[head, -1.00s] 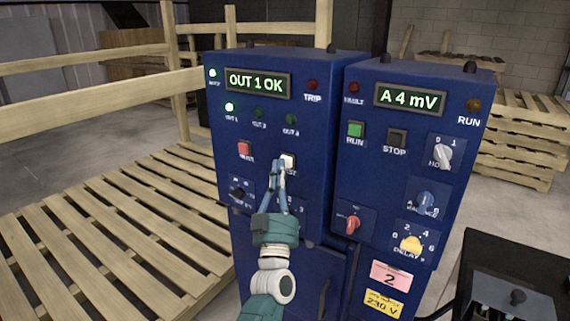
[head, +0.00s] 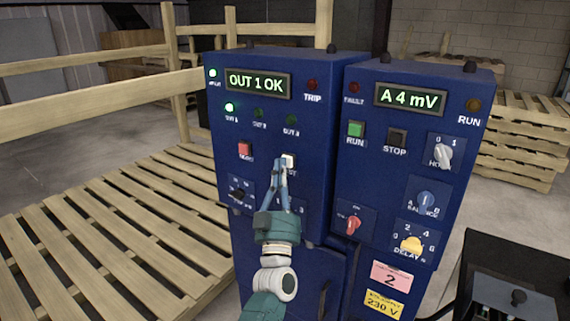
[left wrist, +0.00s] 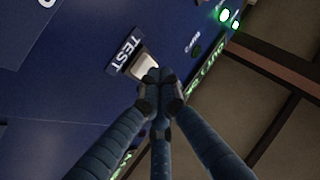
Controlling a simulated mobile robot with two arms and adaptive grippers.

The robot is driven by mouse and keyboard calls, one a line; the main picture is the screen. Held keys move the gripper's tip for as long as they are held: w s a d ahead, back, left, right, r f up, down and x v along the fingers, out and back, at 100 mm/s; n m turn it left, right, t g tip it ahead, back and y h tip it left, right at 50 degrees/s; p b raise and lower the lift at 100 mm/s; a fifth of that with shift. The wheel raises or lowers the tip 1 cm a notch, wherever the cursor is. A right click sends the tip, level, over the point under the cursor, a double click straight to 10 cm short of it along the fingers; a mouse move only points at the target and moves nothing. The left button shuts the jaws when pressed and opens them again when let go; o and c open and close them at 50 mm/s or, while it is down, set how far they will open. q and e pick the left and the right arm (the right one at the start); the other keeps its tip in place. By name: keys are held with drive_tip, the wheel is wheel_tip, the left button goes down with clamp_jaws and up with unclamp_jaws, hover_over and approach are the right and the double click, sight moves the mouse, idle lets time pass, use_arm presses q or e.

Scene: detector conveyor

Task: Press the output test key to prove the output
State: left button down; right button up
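The white test key (head: 289,160) sits on the left blue cabinet (head: 265,130), right of a red key. It also shows in the left wrist view (left wrist: 146,64), beside the label TEST. My left gripper (head: 281,163) points up at the key, with its fingertips at the key's lower edge in the picture. In the left wrist view its fingers (left wrist: 159,78) are brought together, with nothing seen between them. I cannot tell whether they touch the key. The display (head: 258,83) reads OUT 1 OK, and the OUT 1 lamp (head: 229,107) is lit green. My right gripper is not in view.
The right blue cabinet (head: 410,160) has RUN and STOP keys, knobs and a display reading A 4 mV. Wooden pallets (head: 120,225) lie at the left, with a wooden rail behind. A dark box-like unit (head: 510,290) stands at the lower right.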

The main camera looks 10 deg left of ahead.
use_arm(q)
drive_tip(key=shift+w, duration=0.15)
idle(0.4)
drive_tip(key=shift+s+a+p, duration=0.25)
drive_tip(key=shift+s+p, duration=0.35)
drive_tip(key=shift+s, duration=0.25)
drive_tip(key=s+p, duration=0.1)
drive_tip(key=s+a+p, duration=0.1)
drive_tip(key=s, duration=0.1)
drive_tip(key=s+p, duration=0.1)
drive_tip(key=shift+s+a, duration=0.35)
